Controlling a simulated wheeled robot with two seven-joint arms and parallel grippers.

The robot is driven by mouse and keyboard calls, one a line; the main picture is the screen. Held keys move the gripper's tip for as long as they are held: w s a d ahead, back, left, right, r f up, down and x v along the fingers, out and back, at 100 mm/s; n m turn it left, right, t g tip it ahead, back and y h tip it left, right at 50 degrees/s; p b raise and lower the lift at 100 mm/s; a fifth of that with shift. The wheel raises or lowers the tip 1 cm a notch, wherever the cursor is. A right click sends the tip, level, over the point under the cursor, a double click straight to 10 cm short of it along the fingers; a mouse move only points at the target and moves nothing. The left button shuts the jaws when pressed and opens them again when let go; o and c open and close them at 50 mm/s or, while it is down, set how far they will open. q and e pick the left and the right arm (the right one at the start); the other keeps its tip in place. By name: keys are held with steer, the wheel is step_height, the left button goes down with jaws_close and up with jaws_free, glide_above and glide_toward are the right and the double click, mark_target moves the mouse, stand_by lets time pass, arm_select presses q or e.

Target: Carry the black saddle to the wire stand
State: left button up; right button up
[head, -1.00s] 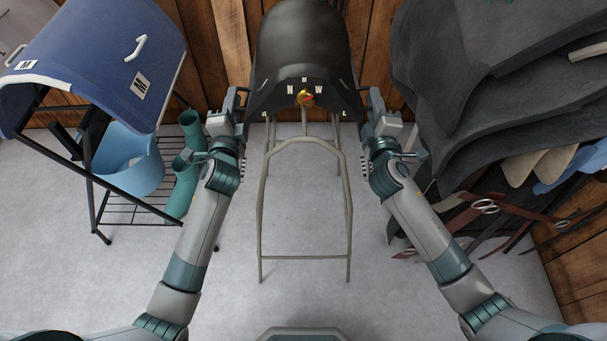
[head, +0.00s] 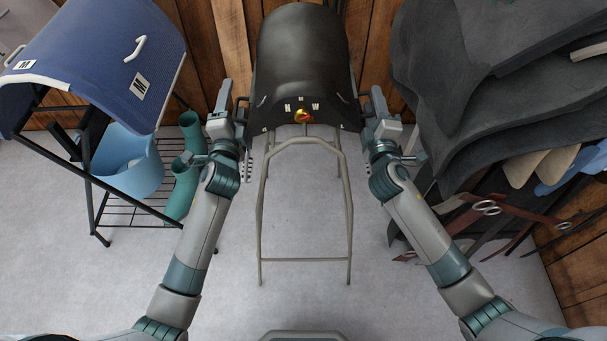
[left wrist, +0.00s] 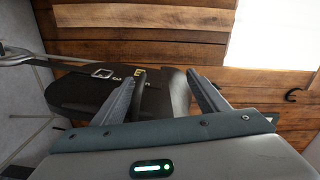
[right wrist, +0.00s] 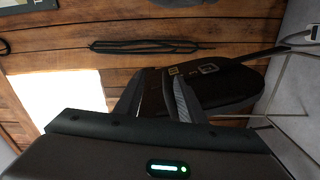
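The black saddle (head: 303,55), with white letters and a gold-red knob (head: 303,116) at its front edge, sits over the back of the grey wire stand (head: 348,200) and appears to rest on it. The stand's front legs and lower bar show below. My left gripper (head: 233,100) is at the saddle's left side, fingers apart; in the left wrist view they straddle a dark handle (left wrist: 140,92) beside the saddle flap (left wrist: 75,92). My right gripper (head: 369,102) is at its right side, also open around a dark handle (right wrist: 152,95). The stand's top under the saddle is hidden.
Dark pads (head: 455,90) and hanging straps crowd the right. A wooden wall (head: 215,40) stands close behind. The floor in front is clear.

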arm_select(q)
steer(key=shift+d, duration=0.1)
arm_select(e)
steer(key=shift+r, duration=0.2)
arm_select(q)
steer(key=s, duration=1.2)
steer(key=shift+f, duration=0.15)
arm_select(e)
steer(key=shift+d, duration=0.1)
arm_select(q)
steer(key=shift+d, duration=0.1)
arm_select(e)
steer(key=o, duration=0.9)
steer(key=shift+f, duration=0.1)
steer(key=shift+s, duration=0.15)
steer(key=s, duration=1.1)
steer(key=shift+s+f, duration=0.1)
steer(key=shift+s, duration=0.3)
